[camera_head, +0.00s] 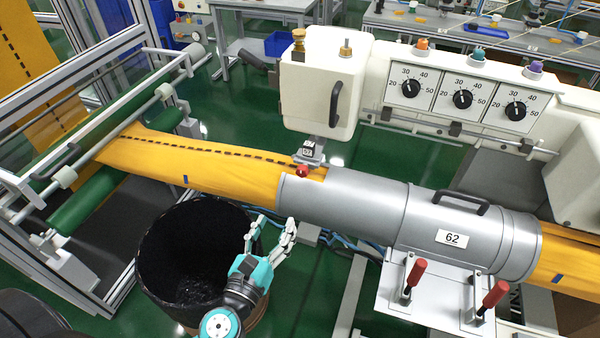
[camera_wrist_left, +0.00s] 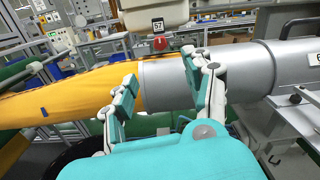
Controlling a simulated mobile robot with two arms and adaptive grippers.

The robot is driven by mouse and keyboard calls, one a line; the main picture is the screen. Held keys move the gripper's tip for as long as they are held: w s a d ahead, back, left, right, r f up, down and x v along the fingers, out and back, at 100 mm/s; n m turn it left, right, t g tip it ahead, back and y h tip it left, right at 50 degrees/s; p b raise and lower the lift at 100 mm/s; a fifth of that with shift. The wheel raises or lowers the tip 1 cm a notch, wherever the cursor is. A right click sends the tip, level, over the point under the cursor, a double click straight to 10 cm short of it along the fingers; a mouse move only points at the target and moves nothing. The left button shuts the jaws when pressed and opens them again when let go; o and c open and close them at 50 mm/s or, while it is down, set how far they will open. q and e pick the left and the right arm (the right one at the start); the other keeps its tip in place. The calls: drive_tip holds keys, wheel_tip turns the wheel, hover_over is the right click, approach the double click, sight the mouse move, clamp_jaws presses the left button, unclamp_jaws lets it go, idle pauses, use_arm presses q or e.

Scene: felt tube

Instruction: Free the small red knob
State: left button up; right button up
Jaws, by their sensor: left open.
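The small red knob (camera_head: 302,171) sits under a small grey bracket with a label, at the left end of the grey metal tube (camera_head: 350,200), where the yellow felt (camera_head: 220,170) enters it. In the left wrist view the red knob (camera_wrist_left: 160,46) shows beyond and between my fingertips, below a numbered label. My left gripper (camera_head: 271,232) is open and empty. It is in front of and below the felt and tube, near the black bin, apart from the knob. Its two fingers (camera_wrist_left: 160,78) are spread in the left wrist view. My right gripper is not in view.
A black bin (camera_head: 160,255) stands below my left gripper. Two red-handled clamps (camera_head: 414,275) stand on a plate in front of the tube. A white machine housing (camera_head: 318,95) overhangs the knob. A roller frame (camera_head: 100,150) is at left.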

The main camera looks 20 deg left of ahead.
use_arm(q)
drive_tip(key=p, duration=0.3)
approach(301, 174)
drive_tip(key=w, duration=0.9)
drive_tip(key=shift+w+d+p, duration=0.1)
drive_tip(key=shift+w+p, duration=0.15)
drive_tip(key=shift+p, duration=0.1)
clamp_jaws()
